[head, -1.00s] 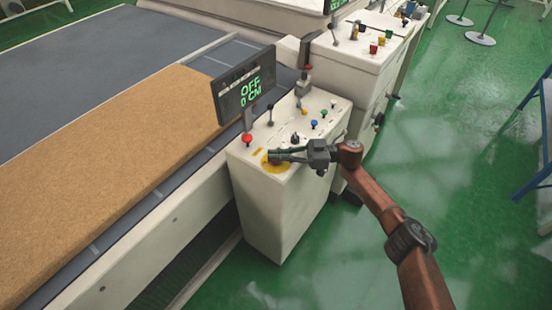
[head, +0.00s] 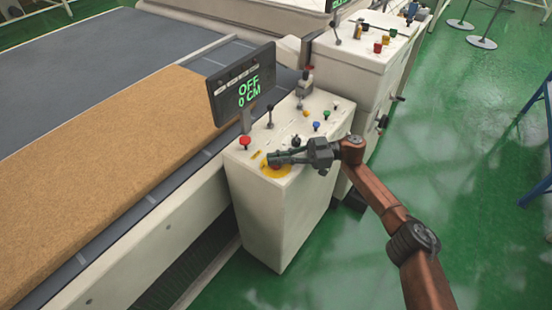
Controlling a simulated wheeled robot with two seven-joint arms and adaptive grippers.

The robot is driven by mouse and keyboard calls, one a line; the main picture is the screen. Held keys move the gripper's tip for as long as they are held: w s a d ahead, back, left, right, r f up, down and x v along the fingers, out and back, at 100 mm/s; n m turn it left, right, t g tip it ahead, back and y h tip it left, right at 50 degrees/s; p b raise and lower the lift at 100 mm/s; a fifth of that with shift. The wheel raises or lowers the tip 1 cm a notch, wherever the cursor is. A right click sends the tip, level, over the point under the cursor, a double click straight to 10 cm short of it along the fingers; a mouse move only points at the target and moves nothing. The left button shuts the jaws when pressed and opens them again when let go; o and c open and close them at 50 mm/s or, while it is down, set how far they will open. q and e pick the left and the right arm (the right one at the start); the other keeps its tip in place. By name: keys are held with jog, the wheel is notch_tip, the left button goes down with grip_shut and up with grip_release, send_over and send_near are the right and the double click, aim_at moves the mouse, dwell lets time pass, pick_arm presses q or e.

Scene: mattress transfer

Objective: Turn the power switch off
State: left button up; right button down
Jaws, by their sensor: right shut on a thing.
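The power switch (head: 278,166) is a small reddish knob on a yellow round plate, at the front corner of the white control box (head: 285,225). My right gripper (head: 274,158) reaches in from the right and is shut on the knob. Its fingers hide most of the knob, so I cannot tell which way it is turned. The display screen (head: 242,88) above the box reads "OFF" and "0 CM" in green. My left gripper is not in view.
A red button (head: 245,141), a black lever (head: 270,114) and blue and green buttons share the box top. A tan mattress (head: 110,155) lies on the grey conveyor (head: 100,80) at left. Another control cabinet (head: 370,50) stands behind.

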jog(key=c, duration=2.1)
grip_release()
jog(key=shift+a, duration=0.1)
jog(key=d, duration=0.4)
jog(key=w+d, duration=0.1)
jog(key=d, duration=0.3)
jog(key=w+d, duration=0.1)
jog(key=d, duration=0.3)
